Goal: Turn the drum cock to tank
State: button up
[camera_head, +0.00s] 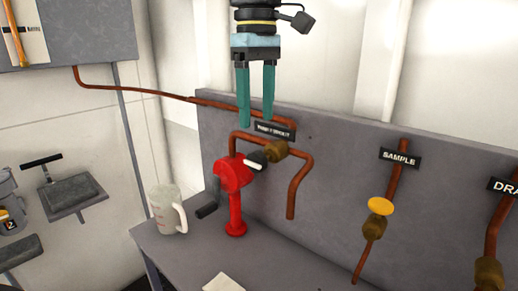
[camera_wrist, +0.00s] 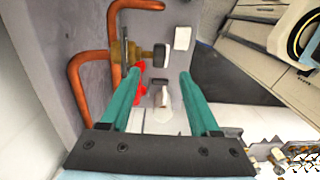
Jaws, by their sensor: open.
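A brass cock (camera_head: 275,151) sits on the copper pipe beside a red hand pump (camera_head: 235,175). Its short handle (camera_head: 254,162), dark with a pale end, points left toward the pump. The label plate (camera_head: 274,131) above the cock is too small to read. My gripper (camera_head: 256,123) is open and empty, fingers down, above the handle and apart from it. In the wrist view the brass cock (camera_wrist: 137,50) lies beyond my gripper (camera_wrist: 160,74), with a pale block (camera_wrist: 182,38) near it. The red pump is partly hidden by the left finger there.
A white jug (camera_head: 167,209) stands on the grey bench (camera_head: 190,255) left of the pump. The pump's crank (camera_head: 207,210) sticks out toward it. Sample (camera_head: 376,215) and drain (camera_head: 488,272) valves are on the right. The copper pipe bends down just right of the cock.

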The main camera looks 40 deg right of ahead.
aim_at(256, 152)
notch_tip(256, 152, down, 9)
jog(key=shift+r+p, duration=0.1)
jog(key=shift+p, duration=0.85)
jog(key=shift+c, duration=0.2)
grip_shut()
